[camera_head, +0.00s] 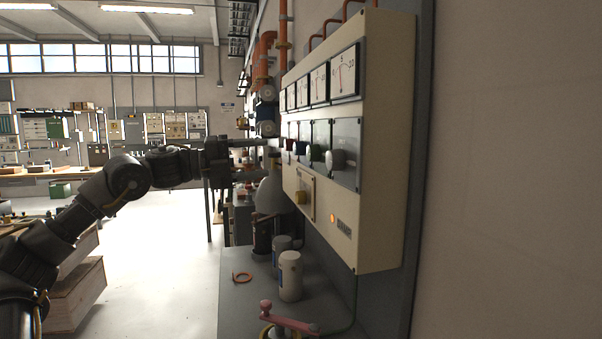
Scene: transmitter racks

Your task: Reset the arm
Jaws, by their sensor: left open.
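My left arm reaches in from the left, and its black left gripper (250,159) is level in front of the panel's face. Its two fingers are spread apart, one above the other in the picture, with nothing visible between them. My right gripper is not in view.
Below the panel, a grey bench (240,300) holds a white cylinder (290,275), an orange ring (242,277) and a pink-handled lever (290,318). Wooden crates (77,293) stand at lower left. The pale floor (160,250) between is clear.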

